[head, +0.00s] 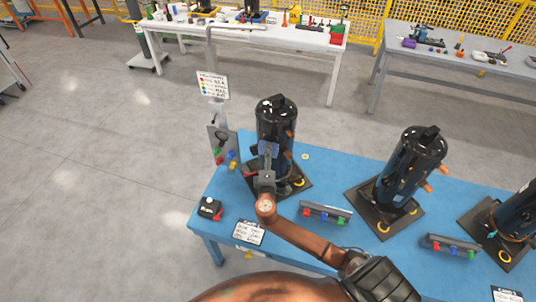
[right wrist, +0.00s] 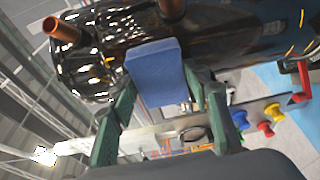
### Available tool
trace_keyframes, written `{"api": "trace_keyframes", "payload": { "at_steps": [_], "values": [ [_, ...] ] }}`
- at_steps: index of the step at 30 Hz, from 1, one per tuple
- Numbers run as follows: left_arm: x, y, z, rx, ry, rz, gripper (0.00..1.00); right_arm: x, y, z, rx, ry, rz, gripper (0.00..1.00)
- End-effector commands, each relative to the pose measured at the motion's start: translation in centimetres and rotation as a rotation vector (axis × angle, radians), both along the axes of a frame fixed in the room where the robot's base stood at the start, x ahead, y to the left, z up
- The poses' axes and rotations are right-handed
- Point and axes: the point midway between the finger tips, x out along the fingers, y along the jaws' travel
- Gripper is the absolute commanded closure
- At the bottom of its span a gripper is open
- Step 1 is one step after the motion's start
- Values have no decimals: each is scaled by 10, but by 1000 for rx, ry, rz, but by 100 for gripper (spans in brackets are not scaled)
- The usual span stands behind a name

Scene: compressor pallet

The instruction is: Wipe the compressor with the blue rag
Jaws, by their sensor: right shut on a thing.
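The compressor (head: 275,120) is a black upright cylinder on a dark square base at the left end of the blue table. Its glossy body (right wrist: 100,45) with copper pipe stubs fills the upper part of the right wrist view. My right gripper (head: 267,162) is in front of the compressor, shut on the blue rag (head: 268,148). In the right wrist view the rag (right wrist: 157,72) is a blue block between the green fingers, against or very near the compressor's side. I cannot tell if it touches. My left gripper is not in view.
Two more black compressors (head: 411,165) (head: 520,213) stand to the right on the blue table (head: 325,170). Racks with coloured knobs (head: 325,213) (head: 450,245), a small black box (head: 210,208) and a label card (head: 249,232) lie near the front. A panel (head: 222,147) stands left of the compressor.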

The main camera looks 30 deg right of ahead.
Motion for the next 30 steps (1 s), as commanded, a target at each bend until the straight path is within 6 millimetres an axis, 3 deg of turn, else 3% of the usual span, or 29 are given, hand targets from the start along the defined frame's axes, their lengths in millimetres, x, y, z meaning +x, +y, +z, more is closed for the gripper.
{"api": "trace_keyframes", "payload": {
  "at_steps": [5,22,30],
  "values": [
    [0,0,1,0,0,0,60,-3,-3,-1,1,3,-9,75],
    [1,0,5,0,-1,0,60,-35,39,-1,2,1,-5,75],
    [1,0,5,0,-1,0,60,-39,44,1,-1,-1,-4,75]
  ]
}}
